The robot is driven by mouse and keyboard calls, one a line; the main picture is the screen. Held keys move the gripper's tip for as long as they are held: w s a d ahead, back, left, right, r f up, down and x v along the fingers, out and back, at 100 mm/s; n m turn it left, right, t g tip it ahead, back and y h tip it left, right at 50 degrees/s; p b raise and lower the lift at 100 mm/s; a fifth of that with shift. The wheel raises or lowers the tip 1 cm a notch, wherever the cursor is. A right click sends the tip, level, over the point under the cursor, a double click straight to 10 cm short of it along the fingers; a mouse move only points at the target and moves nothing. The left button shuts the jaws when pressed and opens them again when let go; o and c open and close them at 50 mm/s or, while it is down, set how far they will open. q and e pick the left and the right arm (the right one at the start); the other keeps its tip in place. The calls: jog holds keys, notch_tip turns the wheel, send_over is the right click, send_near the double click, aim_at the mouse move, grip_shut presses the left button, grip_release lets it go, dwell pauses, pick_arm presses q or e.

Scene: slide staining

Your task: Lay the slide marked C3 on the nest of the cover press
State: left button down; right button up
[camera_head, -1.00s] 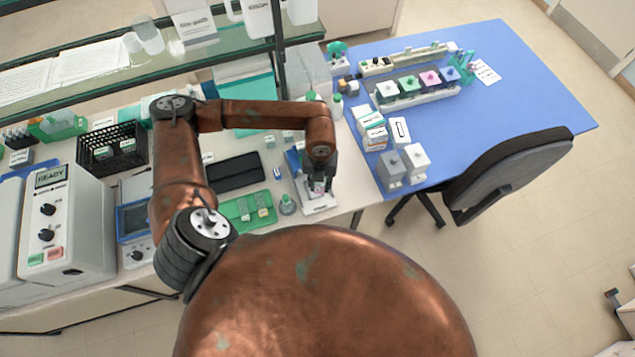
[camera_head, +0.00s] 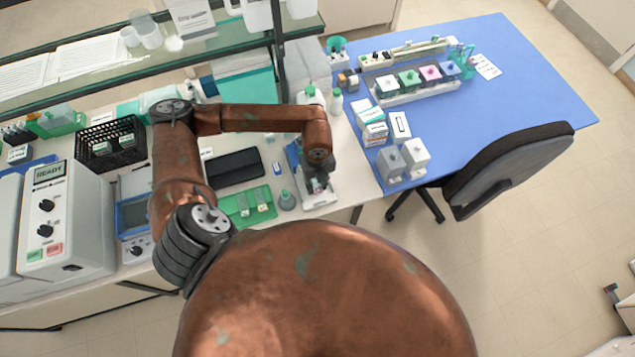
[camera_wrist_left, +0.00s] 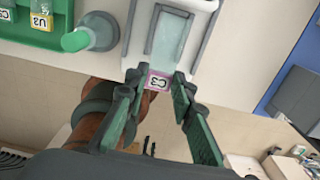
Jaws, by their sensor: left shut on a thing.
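The slide marked C3 (camera_wrist_left: 158,82) has a pink label and a clear glass body. My left gripper (camera_wrist_left: 157,84) is shut on it at the label end, a finger on each side. In the left wrist view the glass reaches over the pale nest of the white cover press (camera_wrist_left: 203,45). I cannot tell whether the glass touches the nest. In the head view my left gripper (camera_head: 318,185) is over the press base (camera_head: 322,200) and hides most of the nest. My right gripper is not in view.
A green tray (camera_head: 236,200) with other slides lies left of the press. A grey bottle with a green cap (camera_head: 287,200) stands between them. A black pad (camera_head: 234,168) lies behind the tray. The blue table (camera_head: 510,90) with stain pots is to the right.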

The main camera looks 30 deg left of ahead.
aim_at(317, 188)
pick_arm(q)
jog(key=shift+f+b, duration=1.3)
jog(key=shift+f, duration=0.8)
jog(key=shift+s+d+f+b, duration=0.1)
jog(key=shift+s+f+b, duration=0.3)
jog(key=shift+f, duration=0.1)
jog(key=c, duration=2)
grip_release()
jog(key=shift+w, duration=0.1)
jog(key=o, duration=0.4)
jog(key=shift+w+f, duration=0.1)
jog(key=shift+w, duration=0.1)
